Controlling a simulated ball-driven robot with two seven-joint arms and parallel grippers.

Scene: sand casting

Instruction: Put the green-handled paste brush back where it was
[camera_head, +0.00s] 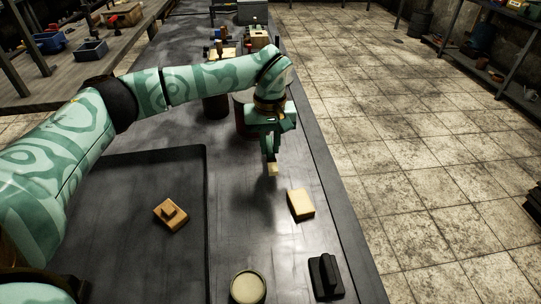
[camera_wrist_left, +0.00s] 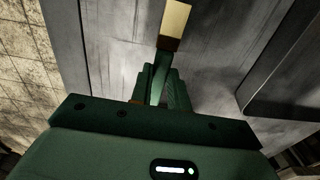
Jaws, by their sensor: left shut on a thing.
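The green-handled paste brush (camera_wrist_left: 160,75) is in my left gripper (camera_head: 269,148). In the wrist view, its green handle comes out from between the fingers and ends in a brown band and pale bristles. In the head view, the pale bristles (camera_head: 273,169) point down above the dark bench, with a shadow below them. My left gripper (camera_wrist_left: 159,98) is shut on the handle. The fingers and palm hide part of the handle. The right gripper does not show in either view.
A yellowish block (camera_head: 301,204) lies just in front of the brush. Nearer stand a round tin (camera_head: 248,287) and a black block with a handle (camera_head: 326,277). A wooden piece (camera_head: 171,213) lies on a dark tray (camera_head: 120,168). A dark reddish pot (camera_head: 241,119) stands behind my wrist.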

